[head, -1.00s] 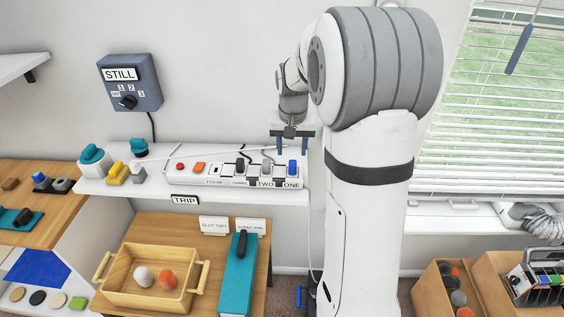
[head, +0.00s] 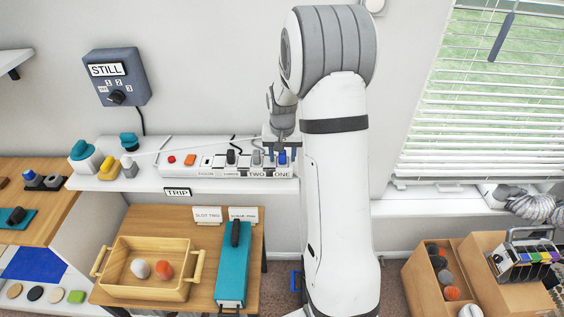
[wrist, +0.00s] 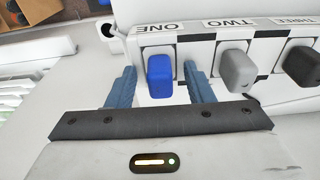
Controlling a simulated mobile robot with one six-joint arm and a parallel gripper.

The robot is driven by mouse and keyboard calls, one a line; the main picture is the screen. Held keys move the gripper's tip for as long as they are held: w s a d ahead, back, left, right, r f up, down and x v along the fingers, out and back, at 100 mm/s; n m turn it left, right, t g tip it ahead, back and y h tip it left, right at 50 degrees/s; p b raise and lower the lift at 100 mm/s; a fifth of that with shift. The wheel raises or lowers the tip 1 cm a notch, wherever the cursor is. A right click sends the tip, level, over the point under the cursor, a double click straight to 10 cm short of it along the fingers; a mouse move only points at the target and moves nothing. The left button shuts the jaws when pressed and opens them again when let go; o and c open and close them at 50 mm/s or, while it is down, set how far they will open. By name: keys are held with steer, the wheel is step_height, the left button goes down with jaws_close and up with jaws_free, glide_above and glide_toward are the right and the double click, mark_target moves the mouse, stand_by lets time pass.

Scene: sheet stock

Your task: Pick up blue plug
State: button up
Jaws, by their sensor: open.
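The blue plug (wrist: 160,75) sits in the socket labelled ONE on the white power strip (wrist: 262,88). In the head view the blue plug (head: 282,157) is at the right end of the strip, partly behind my gripper. My gripper (wrist: 157,85) is open, with one blue finger on each side of the blue plug in the wrist view. A gap shows between the plug and each finger, and no contact is visible. Whether the fingers are level with the plug in depth is hard to tell.
A grey plug (wrist: 237,72) stands beside the blue one in socket TWO, close to one finger. A dark plug (wrist: 302,66) is in socket THREE. The shelf (head: 150,182) also holds teal-topped items at left. The wooden tray (head: 150,290) stands below on a table.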

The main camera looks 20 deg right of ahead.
steer(key=shift+c, duration=0.5)
jaws_close()
step_height(320, 180, up, 10)
steer(key=shift+f+b, duration=0.1)
steer(key=shift+b, duration=0.9)
steer(key=shift+r+p, duration=1.3)
steer(key=shift+r, duration=0.8)
